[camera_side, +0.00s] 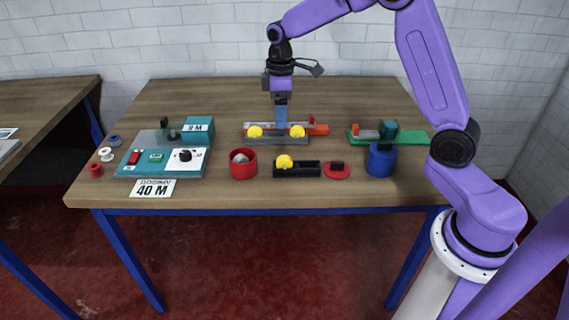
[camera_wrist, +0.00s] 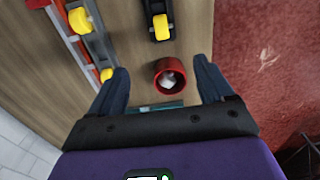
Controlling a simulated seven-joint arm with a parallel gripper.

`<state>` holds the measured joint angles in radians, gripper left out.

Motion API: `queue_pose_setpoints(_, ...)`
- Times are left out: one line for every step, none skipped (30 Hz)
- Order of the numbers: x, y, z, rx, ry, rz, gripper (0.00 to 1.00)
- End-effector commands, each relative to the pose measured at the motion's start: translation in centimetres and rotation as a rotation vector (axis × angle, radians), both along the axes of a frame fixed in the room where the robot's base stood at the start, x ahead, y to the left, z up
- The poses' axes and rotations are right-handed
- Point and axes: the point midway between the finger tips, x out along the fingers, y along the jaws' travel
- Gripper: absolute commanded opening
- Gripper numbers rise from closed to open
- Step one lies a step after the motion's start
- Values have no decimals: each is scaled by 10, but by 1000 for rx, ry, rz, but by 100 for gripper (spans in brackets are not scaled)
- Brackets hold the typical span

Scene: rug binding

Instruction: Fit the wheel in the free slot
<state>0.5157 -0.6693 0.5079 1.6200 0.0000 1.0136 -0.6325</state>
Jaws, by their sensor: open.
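Two yellow wheels sit on a grey rail (camera_side: 276,141) in the side view, the left wheel (camera_side: 255,131) and the right wheel (camera_side: 297,131), with a gap between them. They also show in the wrist view (camera_wrist: 80,20) (camera_wrist: 106,75). A third yellow wheel (camera_side: 285,161) sits at the left end of a black holder (camera_side: 308,169); the holder's right part looks empty. In the wrist view this wheel (camera_wrist: 161,27) is at the top. My gripper (camera_side: 281,123) is open and empty, pointing down above or just behind the rail's middle. Its fingers (camera_wrist: 162,75) are spread wide.
A red cup (camera_side: 243,170) with something pale inside stands left of the black holder. A red disc (camera_side: 336,171) and a blue pot (camera_side: 381,161) are to its right. A green fixture (camera_side: 400,138) and a teal control panel (camera_side: 165,160) flank the work. The table's back is clear.

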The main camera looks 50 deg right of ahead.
Motion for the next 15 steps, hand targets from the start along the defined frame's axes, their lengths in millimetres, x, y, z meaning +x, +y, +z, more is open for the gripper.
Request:
queue_pose_setpoints(-1, 0, -11, -1, 5, 1, 81)
queue_pose_setpoints(-1, 0, -17, -1, 6, 0, 81)
queue_pose_setpoints(-1, 0, -24, -1, 5, -1, 81)
queue_pose_setpoints(-2, 0, -30, -1, 6, -1, 81)
queue_pose_setpoints(-2, 0, -36, -1, 6, 0, 81)
queue_pose_setpoints(-2, 0, -43, -1, 5, 0, 81)
queue_pose_setpoints(-2, 0, -49, -1, 6, 0, 81)
queue_pose_setpoints(-2, 0, -54, -1, 5, 0, 81)
queue_pose_setpoints(-2, 0, -62, -1, 6, 0, 81)
queue_pose_setpoints(-2, 0, -67, -1, 5, 0, 81)
queue_pose_setpoints(-2, 0, -72, -1, 5, 0, 81)
queue_pose_setpoints(-2, 0, -79, -1, 4, 0, 81)
queue_pose_setpoints(-2, 0, -83, -1, 4, 0, 81)
queue_pose_setpoints(-2, 0, -87, -1, 4, 0, 81)
queue_pose_setpoints(-2, 0, -92, 0, 3, 0, 81)
